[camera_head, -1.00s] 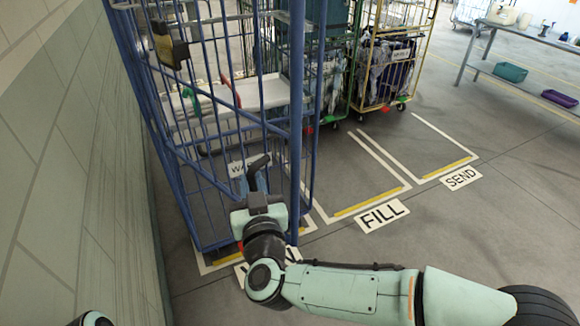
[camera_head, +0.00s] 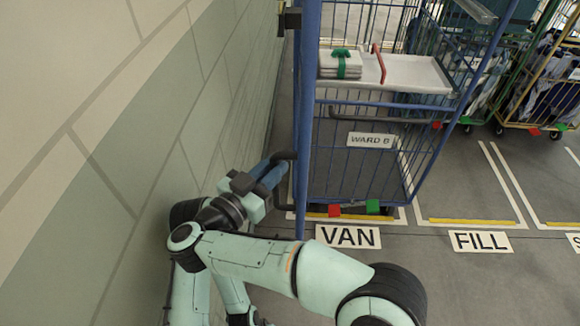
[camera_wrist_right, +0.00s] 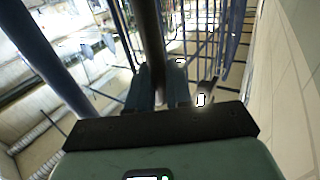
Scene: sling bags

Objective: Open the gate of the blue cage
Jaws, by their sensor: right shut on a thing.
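The blue cage (camera_head: 392,168) stands right of centre in the head view, its front side open toward me. Its blue gate (camera_head: 305,110) shows nearly edge-on at the cage's left side, swung out from the front. My right gripper (camera_head: 275,170) is shut on the gate's dark handle (camera_head: 291,180), left of the gate. In the right wrist view its two fingers (camera_wrist_right: 162,85) close around the dark handle bar (camera_wrist_right: 151,40). The exact contact is partly hidden. My left gripper is not in view.
The tiled wall (camera_head: 140,120) runs close along my arm's left. Inside the cage a white shelf (camera_head: 415,75) carries folded linen (camera_head: 341,64) with a green strap. A green-framed cage (camera_head: 510,60) and a yellow-framed cage (camera_head: 550,80) stand to the right. Open floor lies in front.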

